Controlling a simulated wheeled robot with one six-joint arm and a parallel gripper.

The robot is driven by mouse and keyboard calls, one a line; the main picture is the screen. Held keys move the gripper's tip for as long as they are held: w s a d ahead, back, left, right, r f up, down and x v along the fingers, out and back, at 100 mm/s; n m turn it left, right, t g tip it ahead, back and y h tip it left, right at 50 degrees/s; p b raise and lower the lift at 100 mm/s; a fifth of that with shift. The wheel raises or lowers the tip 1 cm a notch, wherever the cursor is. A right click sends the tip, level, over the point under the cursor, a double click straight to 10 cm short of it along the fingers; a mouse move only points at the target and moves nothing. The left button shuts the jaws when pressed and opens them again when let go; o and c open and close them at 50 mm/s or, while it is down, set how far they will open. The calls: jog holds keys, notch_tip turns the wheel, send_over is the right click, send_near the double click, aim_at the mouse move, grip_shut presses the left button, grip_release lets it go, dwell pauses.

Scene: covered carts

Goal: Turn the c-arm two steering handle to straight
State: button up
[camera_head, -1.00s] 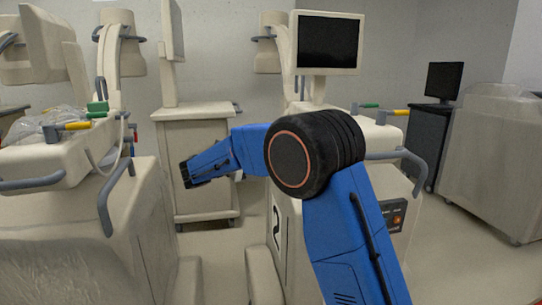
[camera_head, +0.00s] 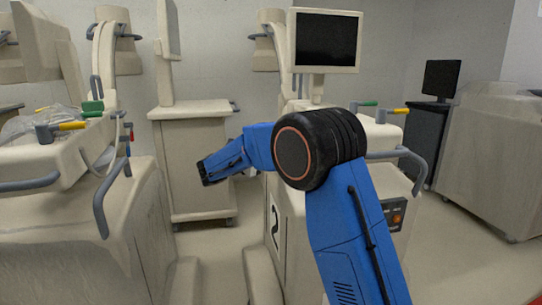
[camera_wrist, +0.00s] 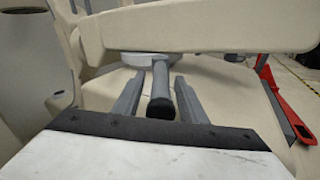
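C-arm two (camera_head: 285,232) is the cream cart with a "2" on its side, right of the middle in the head view and partly behind my blue arm. In the wrist view, a grey handle with a dark rounded end (camera_wrist: 161,92), likely the steering handle, sticks out from a pale round mount towards me. My gripper (camera_wrist: 158,98) is open, with one grey finger on each side of the handle and visible gaps. In the head view my gripper (camera_head: 207,173) is left of c-arm two; the steering handle is not discernible there.
Another cream cart (camera_head: 130,215) with grey rails stands close on the left. A cream cabinet (camera_head: 195,165) stands behind my gripper. A covered cart (camera_head: 490,155) stands at right. A red metal part (camera_wrist: 285,105) lies at right in the wrist view. Some floor is clear at right.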

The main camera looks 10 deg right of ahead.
jog(key=shift+d, duration=0.15)
grip_shut()
